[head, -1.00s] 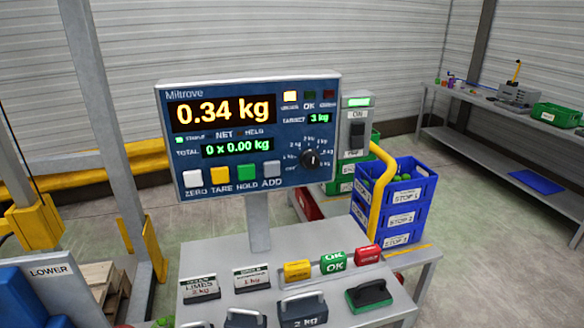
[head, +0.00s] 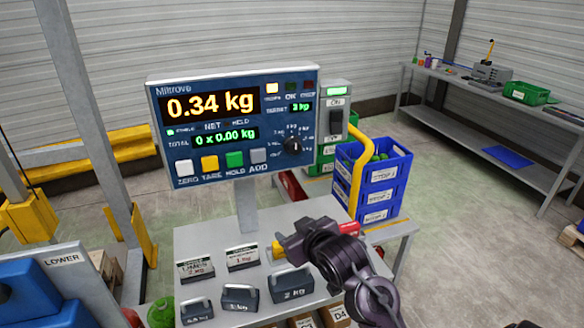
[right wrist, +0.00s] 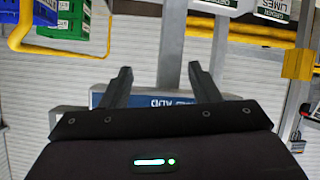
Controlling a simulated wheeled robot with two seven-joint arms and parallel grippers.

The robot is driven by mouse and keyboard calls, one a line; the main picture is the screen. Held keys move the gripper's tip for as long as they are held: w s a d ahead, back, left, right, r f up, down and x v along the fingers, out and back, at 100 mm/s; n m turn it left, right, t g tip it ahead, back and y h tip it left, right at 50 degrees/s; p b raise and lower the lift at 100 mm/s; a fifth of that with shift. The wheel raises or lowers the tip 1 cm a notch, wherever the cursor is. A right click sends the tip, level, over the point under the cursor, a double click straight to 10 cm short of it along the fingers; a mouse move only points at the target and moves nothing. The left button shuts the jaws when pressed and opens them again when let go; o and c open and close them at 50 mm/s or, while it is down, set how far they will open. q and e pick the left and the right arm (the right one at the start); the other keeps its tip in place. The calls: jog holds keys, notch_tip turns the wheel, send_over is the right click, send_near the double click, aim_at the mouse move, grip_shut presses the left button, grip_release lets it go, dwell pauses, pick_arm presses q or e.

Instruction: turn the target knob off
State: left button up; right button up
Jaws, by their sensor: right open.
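The black target knob (head: 292,145) is on the right side of the blue scale panel (head: 215,166), ringed by small markings. The target readout above it shows 3 kg, and the main display shows 0.34 kg. My right gripper (head: 284,242) is in front of and below the panel, over the table and apart from the knob. In the right wrist view its two fingers (right wrist: 160,76) are spread and empty, with the panel's lower edge (right wrist: 150,101) upside down behind them. The knob is not visible there. My left gripper is not in view.
A switch box (head: 336,125) and a yellow curved rail (head: 354,160) stand right of the panel. Weights, including a 2 kg block (head: 291,284), and label cards (head: 242,258) are on the table (head: 203,238). Blue crates (head: 378,190) stand behind, at right.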

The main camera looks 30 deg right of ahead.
aim_at(296, 150)
jog(key=w+d+r+m+t+h, duration=0.1)
jog(key=w+d+r+t, duration=0.1)
jog(key=d+r+t, duration=0.3)
jog(key=w+d+r, duration=0.2)
jog(key=w+r, duration=0.1)
jog(key=r, duration=0.4)
jog(key=w+p, duration=0.1)
jog(key=w, duration=0.1)
jog(key=w+d+p, duration=0.1)
jog(key=w, duration=0.2)
jog(key=shift+w+r+p, duration=0.15)
jog(key=shift+w+p, duration=0.2)
jog(key=shift+p, duration=0.05)
jog(key=shift+w+d, duration=0.15)
jog(key=shift+w, duration=0.4)
jog(key=c, duration=1)
jog(key=shift+n, duration=0.3)
